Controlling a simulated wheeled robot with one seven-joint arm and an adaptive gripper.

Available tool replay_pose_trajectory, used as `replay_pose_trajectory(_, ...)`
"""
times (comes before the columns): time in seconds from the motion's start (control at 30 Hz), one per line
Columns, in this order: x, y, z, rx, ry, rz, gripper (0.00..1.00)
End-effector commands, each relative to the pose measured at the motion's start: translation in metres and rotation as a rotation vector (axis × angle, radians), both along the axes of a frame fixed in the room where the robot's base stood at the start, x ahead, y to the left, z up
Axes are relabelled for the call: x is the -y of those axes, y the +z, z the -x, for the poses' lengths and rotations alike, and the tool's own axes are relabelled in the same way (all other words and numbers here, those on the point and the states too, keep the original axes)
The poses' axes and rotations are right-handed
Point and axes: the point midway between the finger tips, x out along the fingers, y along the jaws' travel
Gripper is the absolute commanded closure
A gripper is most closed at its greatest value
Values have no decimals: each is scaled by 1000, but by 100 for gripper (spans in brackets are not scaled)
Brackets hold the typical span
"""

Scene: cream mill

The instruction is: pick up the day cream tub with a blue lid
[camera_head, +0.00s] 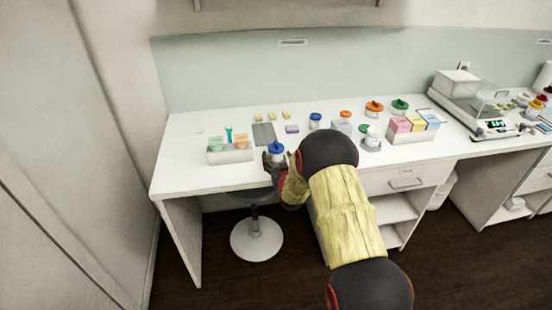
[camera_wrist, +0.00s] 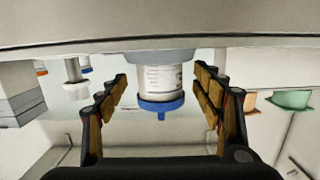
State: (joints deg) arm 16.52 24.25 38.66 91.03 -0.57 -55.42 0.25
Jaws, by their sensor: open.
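A white tub with a blue lid (camera_head: 277,147) stands at the front edge of the white desk. In the wrist view, which looks upside down, the same tub (camera_wrist: 162,82) shows its printed label, with the blue lid lowest in the picture. My gripper (camera_wrist: 162,76) is open, with one finger on each side of the tub and a visible gap on both sides. In the head view my gripper (camera_head: 277,166) is at the desk's front edge, partly hiding the tub. A second blue-lidded tub (camera_head: 315,121) stands farther back; I cannot read either label.
A white box with green and orange blocks (camera_head: 231,155) stands left of the tub. A grey mat (camera_head: 264,134) lies behind it. Orange-lidded (camera_head: 374,108) and green-lidded (camera_head: 400,107) tubs, and pastel boxes (camera_head: 411,126), stand to the right. A stool (camera_head: 256,238) is below the desk.

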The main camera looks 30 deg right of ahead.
Motion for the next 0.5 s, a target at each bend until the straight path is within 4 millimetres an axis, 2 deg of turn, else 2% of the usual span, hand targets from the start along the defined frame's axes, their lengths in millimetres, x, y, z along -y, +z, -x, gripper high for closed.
replay_pose_trajectory(0.1, 3, -4, -10, -1, 0, 0, 33)
replay_pose_trajectory(0.3, 3, -2, -11, -1, 0, 0, 33)
replay_pose_trajectory(0.5, 3, -2, -10, -2, 0, -1, 45)
